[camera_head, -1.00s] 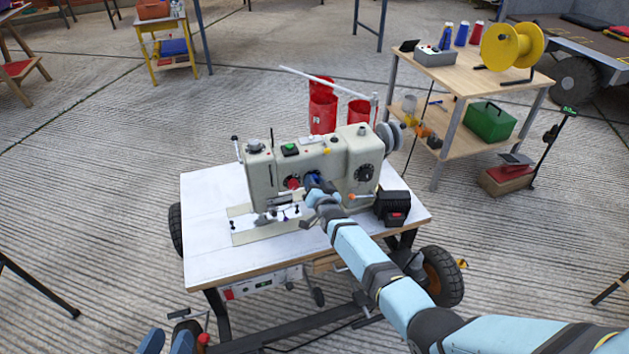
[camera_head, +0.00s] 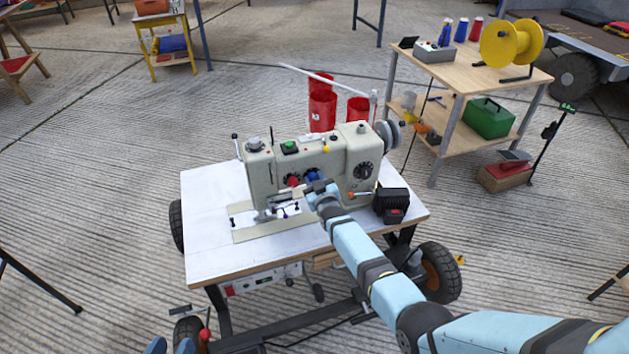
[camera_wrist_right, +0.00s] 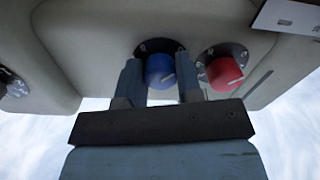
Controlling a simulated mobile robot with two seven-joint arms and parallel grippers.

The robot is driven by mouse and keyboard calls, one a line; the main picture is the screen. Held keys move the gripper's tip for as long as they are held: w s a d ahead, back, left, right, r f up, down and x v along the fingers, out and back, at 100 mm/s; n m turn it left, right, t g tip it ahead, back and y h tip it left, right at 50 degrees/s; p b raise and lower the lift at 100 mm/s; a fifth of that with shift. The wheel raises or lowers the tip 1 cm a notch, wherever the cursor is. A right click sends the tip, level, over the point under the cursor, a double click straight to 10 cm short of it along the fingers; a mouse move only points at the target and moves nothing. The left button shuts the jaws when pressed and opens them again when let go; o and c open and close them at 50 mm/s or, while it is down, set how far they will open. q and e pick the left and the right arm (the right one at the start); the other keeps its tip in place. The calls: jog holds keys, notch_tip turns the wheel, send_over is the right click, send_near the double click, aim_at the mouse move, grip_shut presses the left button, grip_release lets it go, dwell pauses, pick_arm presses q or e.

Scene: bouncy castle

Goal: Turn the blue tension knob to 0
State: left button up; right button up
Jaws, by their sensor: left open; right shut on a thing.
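The blue tension knob (camera_head: 311,175) is on the front of the cream sewing machine (camera_head: 345,155), right of a red knob (camera_head: 292,182). In the right wrist view the blue knob (camera_wrist_right: 160,70) sits between the two fingers of my right gripper (camera_wrist_right: 160,78), which is shut on it. In the head view my right gripper (camera_head: 318,187) partly covers the knob.
The red knob (camera_wrist_right: 224,74) is close beside my finger in the wrist view. A black dial (camera_head: 363,171) and a black box (camera_head: 391,204) are to the right of my gripper. The white table (camera_head: 205,235) is bare at its left.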

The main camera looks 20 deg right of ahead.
dwell(0.6)
jog(key=o, duration=0.9)
jog(key=shift+o, duration=0.2)
